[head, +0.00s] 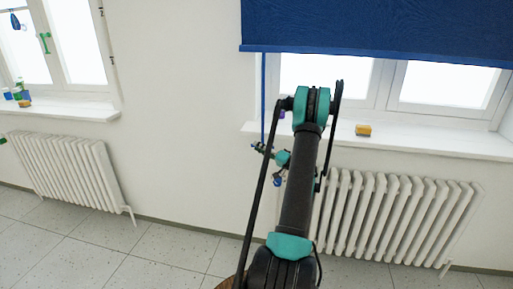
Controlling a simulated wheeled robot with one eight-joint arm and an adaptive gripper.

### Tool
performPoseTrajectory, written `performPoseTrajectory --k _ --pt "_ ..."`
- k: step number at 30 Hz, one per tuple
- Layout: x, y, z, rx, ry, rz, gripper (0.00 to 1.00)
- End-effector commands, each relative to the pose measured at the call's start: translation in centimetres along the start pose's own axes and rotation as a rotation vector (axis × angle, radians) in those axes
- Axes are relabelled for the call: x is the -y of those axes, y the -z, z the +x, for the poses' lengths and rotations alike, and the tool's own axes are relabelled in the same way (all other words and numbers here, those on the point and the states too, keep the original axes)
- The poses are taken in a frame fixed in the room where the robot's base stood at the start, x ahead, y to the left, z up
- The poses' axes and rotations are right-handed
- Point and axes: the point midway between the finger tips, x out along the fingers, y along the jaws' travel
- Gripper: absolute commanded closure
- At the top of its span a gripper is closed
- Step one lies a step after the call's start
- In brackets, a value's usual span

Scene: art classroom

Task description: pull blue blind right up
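The blue blind (380,28) hangs over the upper part of the right window. Its straight bottom edge is level with the upper part of the panes. A thin blue cord (263,95) hangs down from the blind's left end, in front of the wall and the left end of the sill. My gripper (260,149) is small and partly hidden behind my arm, at the lower visible part of the cord. I cannot tell whether it touches the cord or whether its fingers are open or shut. A small blue piece (278,181) shows just below; what it belongs to is unclear.
A white sill (420,142) with a yellow-orange block (363,130) runs under the right window. A white radiator (400,215) stands below it. At left are another window, a sill with small items (20,95) and a second radiator (75,175). The tiled floor between is clear.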

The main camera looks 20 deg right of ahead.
Motion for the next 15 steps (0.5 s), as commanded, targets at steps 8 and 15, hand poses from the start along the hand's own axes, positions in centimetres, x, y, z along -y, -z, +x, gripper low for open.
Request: performPoseTrajectory --k 8,15 --pt "0.0 0.0 1.8 0.000 0.000 0.001 0.66" --pt "0.0 0.0 1.8 0.000 0.000 0.000 0.66"
